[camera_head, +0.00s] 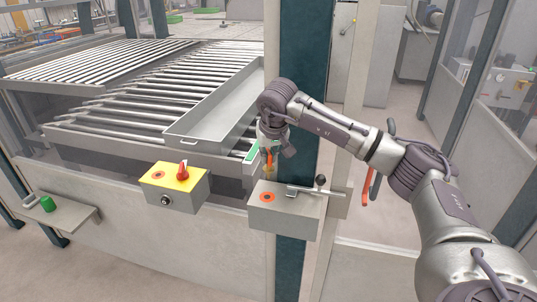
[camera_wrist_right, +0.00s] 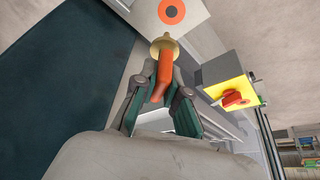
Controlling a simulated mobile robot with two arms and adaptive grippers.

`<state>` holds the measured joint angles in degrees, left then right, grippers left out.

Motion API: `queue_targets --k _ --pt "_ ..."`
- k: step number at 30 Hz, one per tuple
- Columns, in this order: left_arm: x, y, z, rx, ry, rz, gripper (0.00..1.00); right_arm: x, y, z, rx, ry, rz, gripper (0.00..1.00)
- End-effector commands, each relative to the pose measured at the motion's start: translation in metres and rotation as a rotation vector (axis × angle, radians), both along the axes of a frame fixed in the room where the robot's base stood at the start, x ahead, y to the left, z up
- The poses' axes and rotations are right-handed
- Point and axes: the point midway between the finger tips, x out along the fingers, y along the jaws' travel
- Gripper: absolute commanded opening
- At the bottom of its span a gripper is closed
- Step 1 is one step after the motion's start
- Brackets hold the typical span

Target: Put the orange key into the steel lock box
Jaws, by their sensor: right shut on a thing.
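The orange key (camera_head: 269,160) is held in my right gripper (camera_head: 270,148). In the right wrist view the orange key (camera_wrist_right: 164,73) sits between the two fingers of the right gripper (camera_wrist_right: 162,97), with its brass round end pointing away from the gripper. The steel lock box (camera_head: 283,215) is a grey box on the post with an orange ring around a dark hole. Its face (camera_wrist_right: 190,14) shows at the top of the right wrist view. In that view the brass end appears just below the ring; a gap shows. My left gripper is not in view.
A yellow-topped box (camera_head: 175,186) with a red switch is mounted left of the lock box. A bolt with a black knob (camera_head: 320,180) stands on the lock box's right side. A dark post (camera_head: 303,70) rises behind it. A roller table (camera_head: 110,110) with a steel tray (camera_head: 225,100) lies behind.

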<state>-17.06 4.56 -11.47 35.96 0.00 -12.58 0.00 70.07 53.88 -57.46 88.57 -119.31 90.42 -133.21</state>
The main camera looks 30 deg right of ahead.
Motion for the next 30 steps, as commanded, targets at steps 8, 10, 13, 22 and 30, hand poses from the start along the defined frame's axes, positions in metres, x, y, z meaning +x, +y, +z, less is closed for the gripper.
queue_targets --k 8,10,13,22,30 --pt "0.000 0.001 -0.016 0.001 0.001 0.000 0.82 0.000 0.000 -0.021 0.001 0.001 0.001 0.00" --pt "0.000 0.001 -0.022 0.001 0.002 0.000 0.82 0.000 0.000 -0.029 0.001 0.000 0.001 0.00" --pt "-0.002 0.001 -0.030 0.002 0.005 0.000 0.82 0.000 0.000 -0.039 0.001 0.000 0.000 0.00" --pt "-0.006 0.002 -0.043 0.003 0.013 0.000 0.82 0.000 0.000 -0.058 0.000 0.000 0.000 0.00" --pt "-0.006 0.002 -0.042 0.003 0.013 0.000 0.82 0.000 0.000 -0.057 0.000 0.000 0.000 0.00"
